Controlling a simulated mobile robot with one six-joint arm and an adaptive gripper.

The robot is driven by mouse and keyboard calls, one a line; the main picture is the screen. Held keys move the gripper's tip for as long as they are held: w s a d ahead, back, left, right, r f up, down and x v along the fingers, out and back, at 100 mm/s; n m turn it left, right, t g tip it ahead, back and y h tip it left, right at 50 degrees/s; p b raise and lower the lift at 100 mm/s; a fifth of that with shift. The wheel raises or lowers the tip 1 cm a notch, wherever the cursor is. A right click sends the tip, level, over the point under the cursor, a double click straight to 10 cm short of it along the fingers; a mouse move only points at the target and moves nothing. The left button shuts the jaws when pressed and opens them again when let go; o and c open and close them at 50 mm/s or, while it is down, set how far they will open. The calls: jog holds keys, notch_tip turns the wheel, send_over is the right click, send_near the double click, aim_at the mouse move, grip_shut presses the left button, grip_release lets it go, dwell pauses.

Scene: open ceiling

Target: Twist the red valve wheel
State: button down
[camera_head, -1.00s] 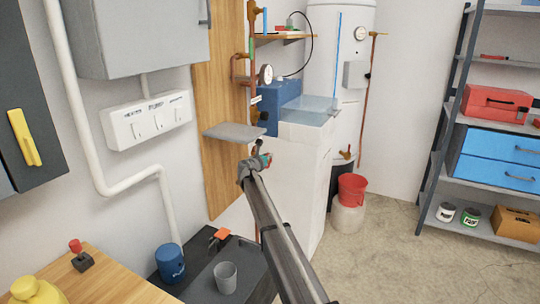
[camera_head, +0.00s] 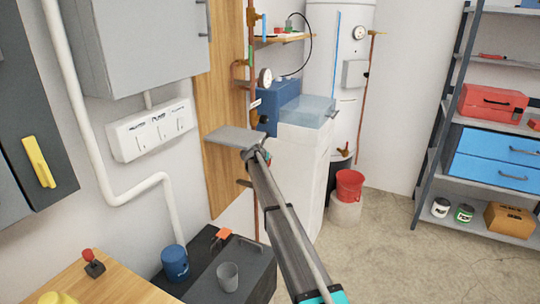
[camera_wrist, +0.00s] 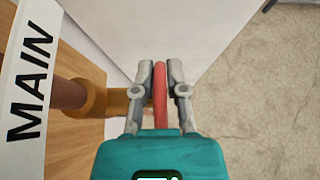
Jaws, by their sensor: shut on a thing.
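The red valve wheel (camera_wrist: 160,95) shows edge-on in the wrist view, as a narrow upright red band. My gripper (camera_wrist: 159,80) has one finger on each side of it and is shut on its rim. A brass valve stem (camera_wrist: 118,100) runs from the wheel to a copper pipe (camera_wrist: 65,93) on the left. In the head view my gripper (camera_head: 258,153) is small, at the far end of my arm beside the wooden panel. The wheel is mostly hidden there.
A white label reading MAIN (camera_wrist: 28,80) is close on the left in the wrist view. A grey shelf (camera_head: 232,136) is near my gripper, with a white cabinet (camera_head: 300,165) behind. A red bucket (camera_head: 350,184) stands right. Open floor (camera_head: 400,240) lies at front right.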

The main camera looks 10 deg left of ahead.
jog(key=shift+s+d+f, duration=0.1)
jog(key=shift+d, duration=0.05)
jog(key=c, duration=0.7)
grip_release()
